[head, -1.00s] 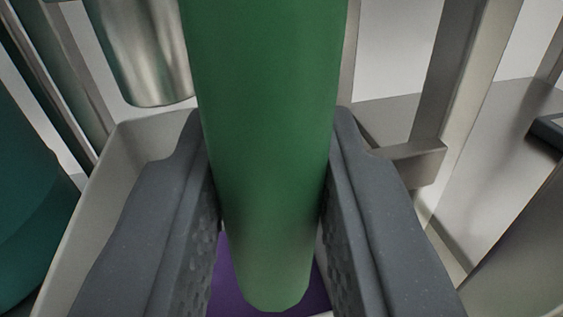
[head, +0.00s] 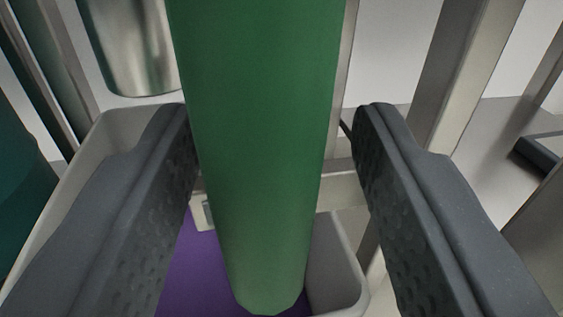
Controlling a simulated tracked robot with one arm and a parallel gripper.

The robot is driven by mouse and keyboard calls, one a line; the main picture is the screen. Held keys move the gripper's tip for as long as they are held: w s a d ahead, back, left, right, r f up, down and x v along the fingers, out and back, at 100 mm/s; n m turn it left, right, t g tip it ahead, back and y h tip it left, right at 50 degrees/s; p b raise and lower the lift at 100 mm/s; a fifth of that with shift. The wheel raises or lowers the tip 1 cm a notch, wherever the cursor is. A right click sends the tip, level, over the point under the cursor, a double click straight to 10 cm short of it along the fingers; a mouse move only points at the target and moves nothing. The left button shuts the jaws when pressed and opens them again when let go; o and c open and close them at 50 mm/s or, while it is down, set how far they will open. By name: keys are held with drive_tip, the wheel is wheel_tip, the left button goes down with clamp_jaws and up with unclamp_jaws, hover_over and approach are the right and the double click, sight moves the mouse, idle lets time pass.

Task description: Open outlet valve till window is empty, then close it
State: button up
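A long green handle (head: 262,150) runs down the middle of the head view, its rounded end toward the bottom. I take it to be the valve handle; the valve body is out of view. My gripper (head: 272,125) is open, with one dark grey finger on each side of the handle. A clear gap shows between the handle and the right finger. The left finger is close to the handle, and I cannot tell whether it touches. No window can be made out in this view.
Below the handle is a pale grey bin (head: 345,265) with purple contents (head: 190,270). A shiny metal cylinder (head: 135,50) hangs at the upper left. Metal frame posts (head: 465,80) stand at the right. A teal rounded object (head: 22,190) is at the left edge.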

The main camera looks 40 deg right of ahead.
drive_tip(key=p+v, duration=0.2)
drive_tip(key=v, duration=1.1)
drive_tip(key=shift+s+a, duration=0.3)
drive_tip(key=shift+f, duration=0.1)
